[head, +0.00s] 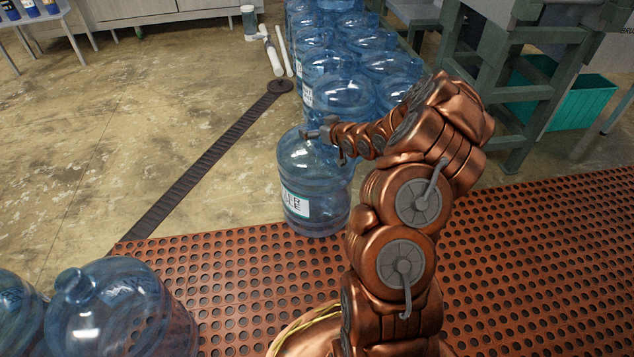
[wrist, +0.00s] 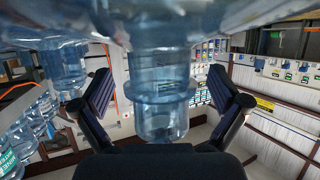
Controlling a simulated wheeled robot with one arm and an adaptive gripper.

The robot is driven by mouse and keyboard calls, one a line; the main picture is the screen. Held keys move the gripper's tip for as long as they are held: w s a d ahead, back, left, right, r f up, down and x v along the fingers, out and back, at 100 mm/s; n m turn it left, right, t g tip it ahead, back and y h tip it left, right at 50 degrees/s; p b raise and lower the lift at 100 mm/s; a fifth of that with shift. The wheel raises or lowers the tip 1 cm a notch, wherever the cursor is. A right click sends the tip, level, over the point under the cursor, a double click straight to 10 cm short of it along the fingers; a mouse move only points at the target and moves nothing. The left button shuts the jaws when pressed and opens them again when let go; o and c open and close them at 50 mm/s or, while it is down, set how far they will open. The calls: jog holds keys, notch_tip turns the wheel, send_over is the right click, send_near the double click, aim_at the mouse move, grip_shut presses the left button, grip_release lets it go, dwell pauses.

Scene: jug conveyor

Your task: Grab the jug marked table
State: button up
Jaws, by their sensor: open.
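A clear blue jug (head: 315,185) stands upright on the edge of the orange-red perforated mat, at the near end of the group of jugs. Its white label (head: 296,204) is partly readable, ending in "ER" and "LE"; I cannot read the whole word. My gripper (head: 322,133) is at the top of this jug, by its neck. In the wrist view, the jug's neck (wrist: 162,118) shows between the two dark, spread fingers of my open gripper (wrist: 163,98). There is a visible gap on both sides, so the fingers do not grip it.
Several more blue jugs (head: 335,85) stand close behind this one. Other jugs (head: 115,310) stand at the lower left. The perforated mat (head: 530,250) is clear at the right. A green-grey frame (head: 515,100) and a teal bin (head: 585,105) are at the upper right. Open floor lies left.

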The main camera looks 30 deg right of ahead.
grip_shut()
dwell(0.8)
